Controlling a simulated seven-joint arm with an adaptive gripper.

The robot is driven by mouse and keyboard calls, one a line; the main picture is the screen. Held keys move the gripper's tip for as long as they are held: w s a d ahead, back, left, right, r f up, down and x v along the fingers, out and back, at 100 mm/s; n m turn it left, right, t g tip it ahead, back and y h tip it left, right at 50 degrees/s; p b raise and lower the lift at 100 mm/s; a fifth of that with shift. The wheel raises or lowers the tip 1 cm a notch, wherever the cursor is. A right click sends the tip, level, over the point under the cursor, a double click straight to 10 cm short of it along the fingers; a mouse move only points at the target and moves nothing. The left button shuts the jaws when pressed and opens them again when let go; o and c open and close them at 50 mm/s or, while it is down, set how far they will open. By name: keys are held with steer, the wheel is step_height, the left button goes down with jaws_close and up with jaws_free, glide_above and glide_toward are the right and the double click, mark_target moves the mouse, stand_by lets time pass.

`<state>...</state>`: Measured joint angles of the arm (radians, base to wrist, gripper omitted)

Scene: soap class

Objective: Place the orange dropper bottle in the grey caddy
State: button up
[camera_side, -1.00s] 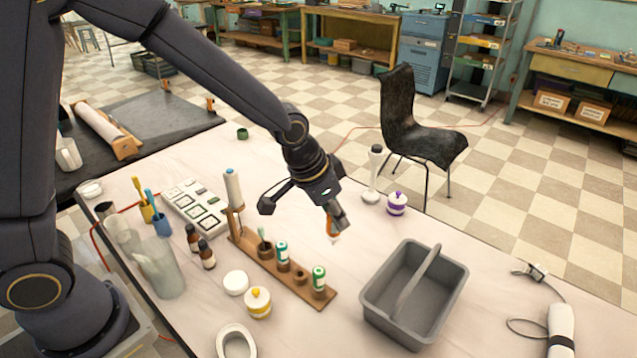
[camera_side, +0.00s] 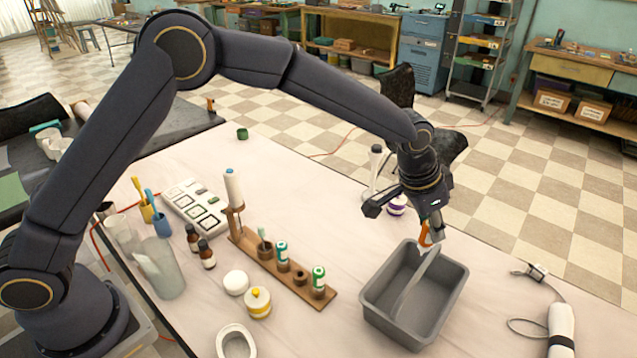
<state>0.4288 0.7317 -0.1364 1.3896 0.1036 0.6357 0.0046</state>
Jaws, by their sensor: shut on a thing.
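My gripper (camera_side: 433,232) is shut on the orange dropper bottle (camera_side: 425,237), of which only a small orange part shows between the fingers. The gripper points down and appears above the far edge of the grey caddy (camera_side: 378,316). The caddy is an open box with a handle (camera_side: 413,288) arching over it, and its visible inside looks empty. The bottle appears close to the upper end of the handle; I cannot tell whether they touch. The lower end of the bottle is hard to make out.
A wooden rack (camera_side: 318,298) with green-labelled tubes stands left of the caddy. A yellow-banded jar (camera_side: 258,302) is nearer the front. A purple-banded jar (camera_side: 397,206) and white upright tool (camera_side: 374,170) stand behind my gripper. A corded white device (camera_side: 561,325) lies at right.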

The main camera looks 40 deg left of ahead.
steer(key=shift+x, duration=2.5)
steer(key=shift+s+a+f, duration=0.1)
steer(key=shift+a+f, duration=0.05)
steer(key=shift+f, duration=0.15)
steer(key=o, duration=1)
steer(key=shift+c, duration=0.2)
steer(key=shift+r, duration=0.15)
